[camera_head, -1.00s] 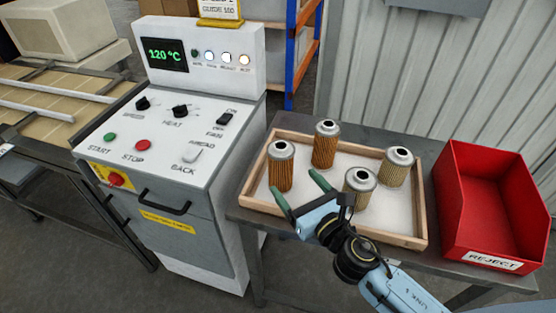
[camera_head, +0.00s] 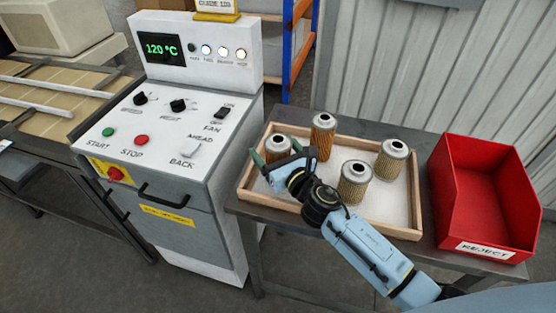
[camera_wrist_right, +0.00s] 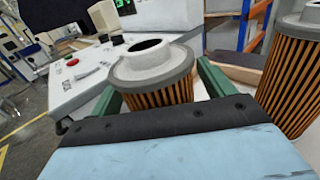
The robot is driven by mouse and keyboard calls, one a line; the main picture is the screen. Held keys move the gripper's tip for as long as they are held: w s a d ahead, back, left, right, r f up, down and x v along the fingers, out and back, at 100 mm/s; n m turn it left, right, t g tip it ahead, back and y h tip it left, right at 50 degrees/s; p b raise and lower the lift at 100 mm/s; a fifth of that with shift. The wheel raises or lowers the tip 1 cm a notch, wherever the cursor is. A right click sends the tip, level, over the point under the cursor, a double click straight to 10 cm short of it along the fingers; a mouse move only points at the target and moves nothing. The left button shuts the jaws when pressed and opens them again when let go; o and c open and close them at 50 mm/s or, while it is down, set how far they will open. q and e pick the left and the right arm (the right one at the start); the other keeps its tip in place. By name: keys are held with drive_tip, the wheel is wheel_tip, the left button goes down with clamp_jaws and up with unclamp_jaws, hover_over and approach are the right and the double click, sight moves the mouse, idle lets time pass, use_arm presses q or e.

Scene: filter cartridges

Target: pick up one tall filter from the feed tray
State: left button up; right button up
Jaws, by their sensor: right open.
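The wooden-rimmed feed tray (camera_head: 400,232) holds several metal-capped pleated filters. An orange-brown tall filter (camera_head: 278,145) stands upright at its left, partly hidden by my right gripper (camera_head: 283,160). In the right wrist view this filter (camera_wrist_right: 152,75) stands between the green fingers of my right gripper (camera_wrist_right: 158,88), which is open around it; contact cannot be told. A second orange-brown filter (camera_head: 323,138) stands at the back, and it also shows at the right of the wrist view (camera_wrist_right: 293,75). Two paler, wider filters stand at the front (camera_head: 354,184) and right (camera_head: 392,162). My left gripper is not in view.
A red reject bin (camera_head: 480,200) stands right of the tray on the same table. A control machine (camera_head: 180,130) reading 120 °C stands close on the left. A corrugated wall (camera_head: 420,70) is behind. Bare tray floor shows between the filters.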

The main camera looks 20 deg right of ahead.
drive_tip(key=c, duration=1.1)
